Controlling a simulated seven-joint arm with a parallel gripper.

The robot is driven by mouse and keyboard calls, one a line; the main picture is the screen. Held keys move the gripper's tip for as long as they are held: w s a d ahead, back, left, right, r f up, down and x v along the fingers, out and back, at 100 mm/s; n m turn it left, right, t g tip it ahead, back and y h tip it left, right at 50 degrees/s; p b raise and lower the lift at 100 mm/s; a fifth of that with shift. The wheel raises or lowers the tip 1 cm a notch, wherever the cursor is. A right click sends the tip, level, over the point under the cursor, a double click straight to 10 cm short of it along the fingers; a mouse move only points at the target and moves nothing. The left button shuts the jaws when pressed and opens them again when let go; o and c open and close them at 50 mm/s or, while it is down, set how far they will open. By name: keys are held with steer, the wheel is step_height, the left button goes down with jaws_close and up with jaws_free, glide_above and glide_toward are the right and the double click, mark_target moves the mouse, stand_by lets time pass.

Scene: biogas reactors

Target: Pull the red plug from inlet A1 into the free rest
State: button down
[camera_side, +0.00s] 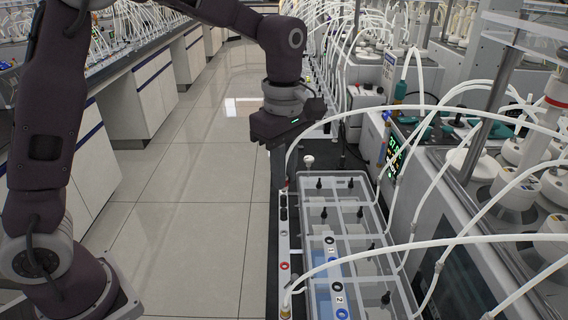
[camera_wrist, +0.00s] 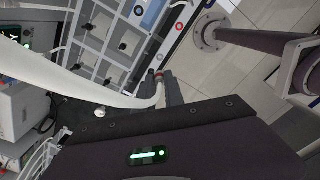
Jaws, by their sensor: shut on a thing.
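My gripper (camera_side: 282,184) points down at the far end of a narrow white rail (camera_side: 284,250) in the side view. In the wrist view my gripper (camera_wrist: 163,78) is shut on a small reddish plug (camera_wrist: 159,73) at the end of a thick white tube (camera_wrist: 95,90). The fingers hide most of the plug, and I cannot tell whether its tip is seated in the rail or just above it. A red-ringed opening (camera_side: 284,265) shows empty on the rail, nearer the camera; it also shows in the wrist view (camera_wrist: 180,26). A pale-ringed opening (camera_side: 283,233) lies between it and my gripper.
White tubes arch overhead. Floor is clear leftward.

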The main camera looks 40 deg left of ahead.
steer(key=shift+f, duration=5.2)
steer(key=shift+f, duration=1.05)
steer(key=c, duration=1.3)
jaws_free()
steer(key=shift+c, duration=0.2)
